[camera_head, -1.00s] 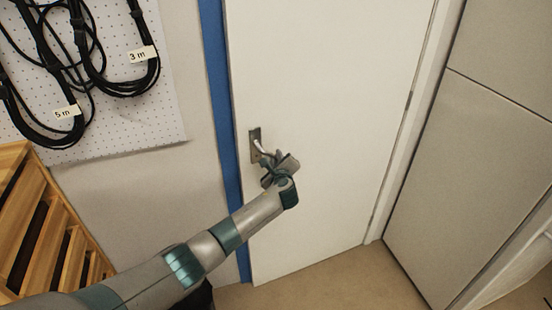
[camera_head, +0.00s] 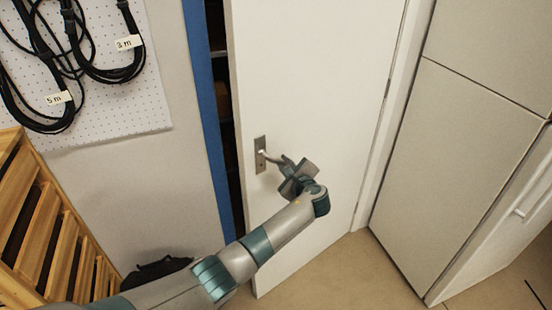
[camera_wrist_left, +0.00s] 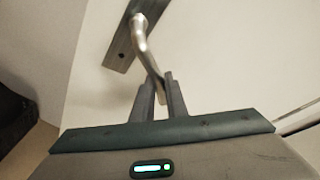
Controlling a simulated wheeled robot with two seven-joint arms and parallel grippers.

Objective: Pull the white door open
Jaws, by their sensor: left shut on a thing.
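The white door (camera_head: 310,90) stands slightly open, with a dark gap along its left edge beside the blue frame (camera_head: 208,120). Its metal handle (camera_head: 268,156) sits on a plate near that left edge. My left gripper (camera_head: 284,164) is at the handle's free end. In the left wrist view the handle (camera_wrist_left: 140,45) runs down from its plate, and its end lies between the two fingers of my left gripper (camera_wrist_left: 161,90), which is shut on it. My right gripper is in neither view.
A wooden slatted rack (camera_head: 50,230) stands at the lower left. Looped black cables hang on a pegboard (camera_head: 130,110) above it. Grey panels (camera_head: 460,130) stand to the right of the door. The floor (camera_head: 350,275) in front of the door is clear. Shelves show dimly through the gap.

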